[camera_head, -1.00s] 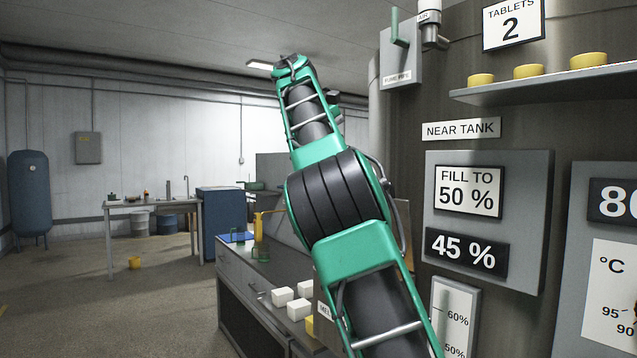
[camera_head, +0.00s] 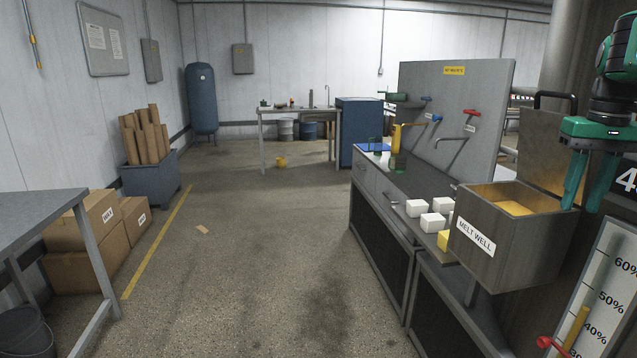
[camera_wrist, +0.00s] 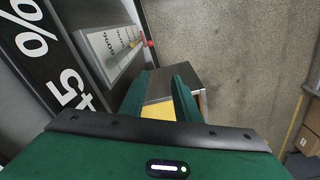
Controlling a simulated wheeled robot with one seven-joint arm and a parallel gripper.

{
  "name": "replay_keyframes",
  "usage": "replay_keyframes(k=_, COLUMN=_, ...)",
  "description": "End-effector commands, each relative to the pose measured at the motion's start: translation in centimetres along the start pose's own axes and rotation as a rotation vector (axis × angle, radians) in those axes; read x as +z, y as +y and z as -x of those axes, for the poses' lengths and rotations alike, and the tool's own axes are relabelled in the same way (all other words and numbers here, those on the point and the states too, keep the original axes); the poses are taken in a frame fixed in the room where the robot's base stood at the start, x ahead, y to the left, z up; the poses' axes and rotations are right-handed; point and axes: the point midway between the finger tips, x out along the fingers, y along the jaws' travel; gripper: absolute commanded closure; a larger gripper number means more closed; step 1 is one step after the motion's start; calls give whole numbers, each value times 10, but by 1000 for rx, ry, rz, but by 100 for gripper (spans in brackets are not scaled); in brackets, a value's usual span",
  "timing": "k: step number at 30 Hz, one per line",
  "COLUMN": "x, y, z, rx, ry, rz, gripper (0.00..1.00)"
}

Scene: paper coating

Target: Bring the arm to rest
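My gripper (camera_head: 583,207) hangs at the right edge of the head view, its two green fingers pointing down. The fingers stand apart with nothing seen between them. The gripper is beside and over the right rim of the open melt well (camera_head: 475,245), a grey box with yellow material (camera_head: 512,207) inside. In the wrist view the fingers (camera_wrist: 163,75) are spread, and the yellow material (camera_wrist: 158,110) shows in the gap. I cannot tell whether the fingers touch the well. Most of my arm is outside the head view.
A bench with white blocks (camera_head: 432,222) and a yellow block (camera_head: 444,240) runs beside the melt well. A level gauge (camera_head: 603,290) stands at the lower right. A table (camera_head: 35,210) and cardboard boxes (camera_head: 85,230) are at left.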

Motion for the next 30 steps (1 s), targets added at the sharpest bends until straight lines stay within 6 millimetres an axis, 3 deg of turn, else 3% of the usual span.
replay_keyframes(k=1, x=24, y=-1, z=-15, rx=-22, ry=-7, rz=-27, gripper=71)
replay_keyframes(k=12, x=174, y=-41, z=-128, rx=-64, ry=-46, rz=-172, gripper=71)
replay_keyframes(k=18, x=238, y=-54, z=-174, rx=-35, ry=-57, rz=-224, gripper=71)
replay_keyframes(k=23, x=259, y=-59, z=-190, rx=-20, ry=-59, rz=-240, gripper=71)
replay_keyframes(k=30, x=261, y=-60, z=-192, rx=-18, ry=-60, rz=-242, gripper=71)
